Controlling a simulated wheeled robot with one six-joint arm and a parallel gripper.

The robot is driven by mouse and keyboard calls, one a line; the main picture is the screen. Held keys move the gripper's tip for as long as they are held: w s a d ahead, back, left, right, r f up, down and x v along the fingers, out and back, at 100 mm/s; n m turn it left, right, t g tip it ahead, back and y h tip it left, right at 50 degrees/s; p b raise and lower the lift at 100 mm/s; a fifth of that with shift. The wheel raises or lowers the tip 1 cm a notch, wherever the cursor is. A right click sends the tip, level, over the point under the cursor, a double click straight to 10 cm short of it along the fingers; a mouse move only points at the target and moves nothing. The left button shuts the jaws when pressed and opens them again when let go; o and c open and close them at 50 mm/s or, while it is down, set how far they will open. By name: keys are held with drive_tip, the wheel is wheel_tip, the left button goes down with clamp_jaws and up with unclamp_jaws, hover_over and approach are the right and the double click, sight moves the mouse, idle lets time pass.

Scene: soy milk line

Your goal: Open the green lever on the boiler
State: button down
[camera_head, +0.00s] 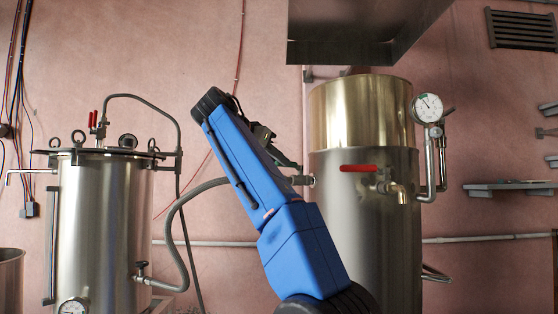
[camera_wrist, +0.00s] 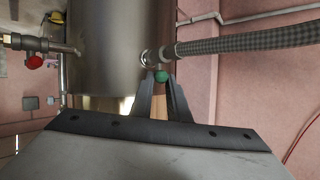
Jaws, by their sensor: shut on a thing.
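The boiler (camera_head: 365,215) is a tall steel cylinder with a brass-coloured upper band, right of centre in the head view. Its steel wall (camera_wrist: 103,50) fills the upper left of the wrist view. The green lever (camera_wrist: 162,76) sits at a valve where a grey braided hose (camera_wrist: 245,40) meets the boiler. My gripper (camera_wrist: 161,82) has its two dark fingertips at the lever, one on each side, and is shut on it. Only the lever's rounded green end shows. In the head view my blue arm hides most of the gripper and lever.
A red-handled tap (camera_head: 358,168) and a pressure gauge (camera_head: 428,107) are on the boiler's front and right side. A steel tank (camera_head: 103,225) stands at the left, joined by the hose. A metal hood (camera_head: 340,50) hangs above the boiler. Wall shelves (camera_head: 510,186) are at the right.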

idle(0.6)
drive_tip(key=c, duration=1.7)
unclamp_jaws()
drive_tip(key=shift+w, duration=0.1)
